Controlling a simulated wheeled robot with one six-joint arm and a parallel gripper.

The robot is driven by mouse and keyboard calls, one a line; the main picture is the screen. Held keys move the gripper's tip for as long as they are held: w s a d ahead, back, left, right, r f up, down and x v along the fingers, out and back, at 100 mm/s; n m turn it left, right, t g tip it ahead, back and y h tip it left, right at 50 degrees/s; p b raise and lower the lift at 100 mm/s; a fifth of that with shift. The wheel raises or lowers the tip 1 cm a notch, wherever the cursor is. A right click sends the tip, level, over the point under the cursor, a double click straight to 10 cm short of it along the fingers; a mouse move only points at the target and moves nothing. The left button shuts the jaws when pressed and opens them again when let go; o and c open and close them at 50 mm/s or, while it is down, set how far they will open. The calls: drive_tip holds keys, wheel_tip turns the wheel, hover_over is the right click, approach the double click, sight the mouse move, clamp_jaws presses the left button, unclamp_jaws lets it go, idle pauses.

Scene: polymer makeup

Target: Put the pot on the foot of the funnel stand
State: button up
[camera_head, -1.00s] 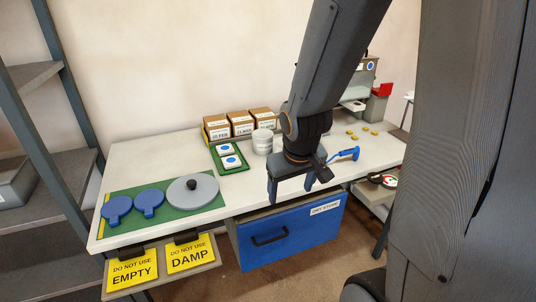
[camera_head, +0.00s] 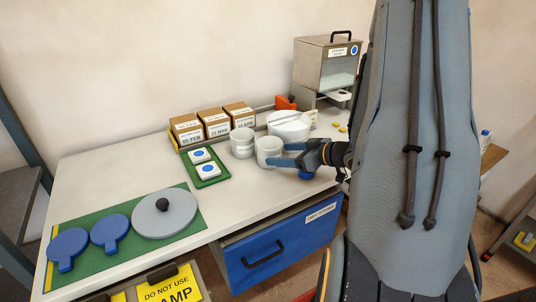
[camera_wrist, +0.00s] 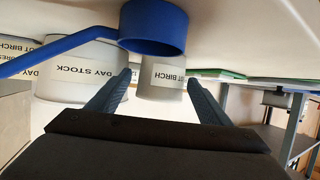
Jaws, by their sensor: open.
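A white pot (camera_head: 268,150) stands upright on the table at my gripper's tips (camera_head: 277,154). My gripper is open and lies roughly level, pointing left. A second white pot (camera_head: 242,141) stands just behind and left of the first. A grey unit with a clear window (camera_head: 325,68) stands at the back right. I cannot identify the funnel stand or its foot with certainty.
A blue scoop (camera_wrist: 153,26) lies close by the gripper. A white DAY STOCK tub (camera_wrist: 82,72) stands behind the pots. A green tray (camera_head: 207,180) with white blocks and several boxes (camera_head: 217,122) are left. The front-middle table (camera_head: 235,205) is clear.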

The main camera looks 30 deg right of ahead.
sight(267, 146)
drive_tip(key=p+x, duration=0.1)
drive_tip(key=x, duration=0.5)
drive_tip(key=shift+s+a+r, duration=0.1)
drive_tip(key=shift+a, duration=0.05)
drive_tip(key=c, duration=0.9)
drive_tip(key=shift+r, duration=0.1)
